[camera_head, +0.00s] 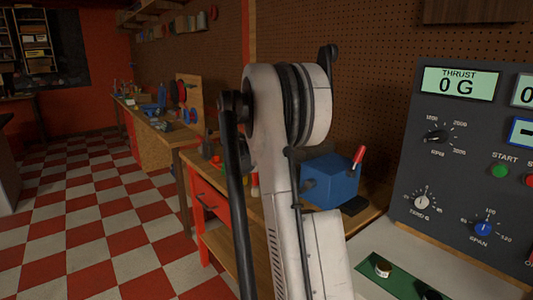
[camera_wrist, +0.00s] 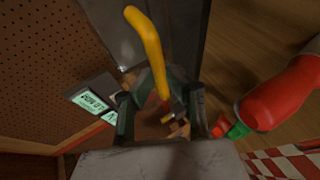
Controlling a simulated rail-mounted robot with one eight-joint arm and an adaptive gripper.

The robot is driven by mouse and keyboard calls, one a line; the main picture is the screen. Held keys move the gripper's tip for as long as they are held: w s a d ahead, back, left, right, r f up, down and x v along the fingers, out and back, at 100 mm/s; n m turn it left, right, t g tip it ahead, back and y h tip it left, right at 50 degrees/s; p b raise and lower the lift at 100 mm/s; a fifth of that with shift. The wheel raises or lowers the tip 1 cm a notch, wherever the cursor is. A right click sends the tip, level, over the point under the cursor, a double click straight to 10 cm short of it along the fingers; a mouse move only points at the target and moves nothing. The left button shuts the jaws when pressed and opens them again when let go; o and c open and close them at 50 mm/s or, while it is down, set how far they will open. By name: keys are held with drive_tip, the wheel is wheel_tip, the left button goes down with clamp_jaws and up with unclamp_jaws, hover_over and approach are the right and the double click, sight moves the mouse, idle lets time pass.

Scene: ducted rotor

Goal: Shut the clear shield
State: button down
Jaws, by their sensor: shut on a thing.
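In the wrist view a curved yellow handle (camera_wrist: 148,42) runs down from the top and ends between the two dark fingers of my gripper (camera_wrist: 163,108). The fingers are closed around its lower end. Behind the handle is a grey, smooth panel (camera_wrist: 112,30); I cannot tell whether this is the clear shield. In the head view my white arm fills the middle and hides what lies behind it; neither my gripper nor the shield can be made out there.
A grey console (camera_head: 465,140) with a thrust display reading 0 G stands at the right. A blue box (camera_head: 330,182) with a red lever sits on the bench behind my arm. In the wrist view a red bottle (camera_wrist: 285,95) with a green tip is close right of my gripper.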

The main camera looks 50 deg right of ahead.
drive_tip(key=shift+s+a+f, duration=0.1)
drive_tip(key=shift+s+f, duration=0.05)
drive_tip(key=shift+f, duration=0.3)
drive_tip(key=c, duration=2.1)
unclamp_jaws()
drive_tip(key=o, duration=0.4)
drive_tip(key=shift+f, duration=0.1)
drive_tip(key=v, duration=1.1)
drive_tip(key=shift+a+r, duration=0.3)
drive_tip(key=shift+r, duration=0.05)
